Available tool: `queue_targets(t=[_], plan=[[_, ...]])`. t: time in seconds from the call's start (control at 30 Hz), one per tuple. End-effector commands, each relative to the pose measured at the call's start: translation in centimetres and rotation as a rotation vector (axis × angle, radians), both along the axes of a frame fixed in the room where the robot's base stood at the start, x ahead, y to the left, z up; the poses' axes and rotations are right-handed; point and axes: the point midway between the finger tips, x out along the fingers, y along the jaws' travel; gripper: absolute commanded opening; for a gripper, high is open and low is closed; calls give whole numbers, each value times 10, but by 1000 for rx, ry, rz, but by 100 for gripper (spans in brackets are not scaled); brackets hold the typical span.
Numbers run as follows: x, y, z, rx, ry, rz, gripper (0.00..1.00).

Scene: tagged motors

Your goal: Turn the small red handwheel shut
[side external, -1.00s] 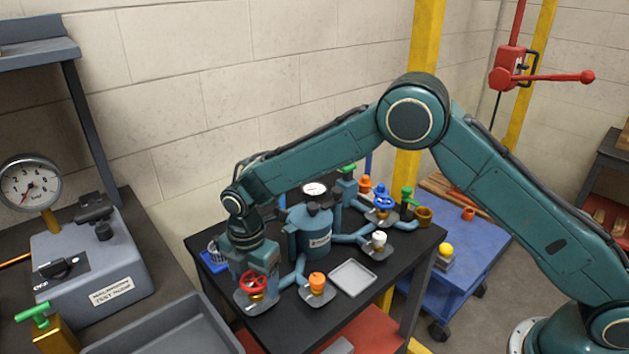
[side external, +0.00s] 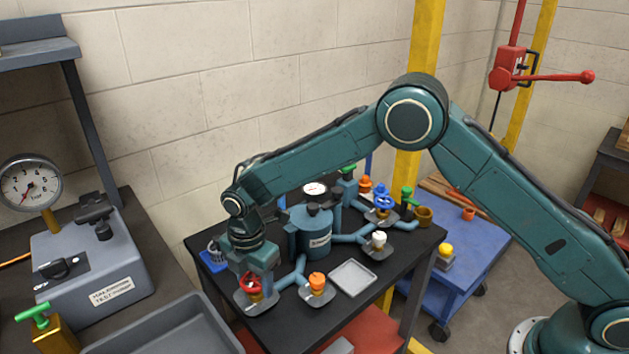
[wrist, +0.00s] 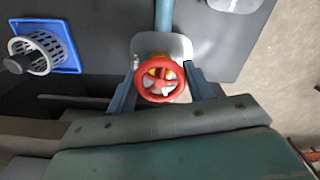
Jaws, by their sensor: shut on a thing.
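The small red handwheel (side external: 250,283) sits on a brass valve over a grey plate (side external: 246,307) at the front left corner of the black table. It also shows in the wrist view (wrist: 160,81), between the two fingers. My gripper (side external: 253,276) points down at the handwheel. In the wrist view my gripper (wrist: 161,84) has one finger on each side of the wheel, shut on its rim. The valve body under the wheel is mostly hidden from the wrist camera.
A blue tank (side external: 312,232) with pipes stands mid-table. An orange-capped valve (side external: 317,282) is just right of the handwheel. A white-topped valve (side external: 378,240) and an empty grey tray (side external: 352,278) lie farther right. A blue tray with a white basket (wrist: 43,49) is at the left.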

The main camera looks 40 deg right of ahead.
Motion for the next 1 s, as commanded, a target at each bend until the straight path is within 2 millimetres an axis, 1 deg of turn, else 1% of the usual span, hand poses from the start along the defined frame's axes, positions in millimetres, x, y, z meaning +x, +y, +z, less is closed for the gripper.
queue_targets(t=[0.17, 0.37, 1.0], plan=[[0, 0, 0, 0, 0, -91, 29], [0, 0, 1, 0, 0, -245, 29], [-1, 0, 1, 0, 0, -849, 29]])
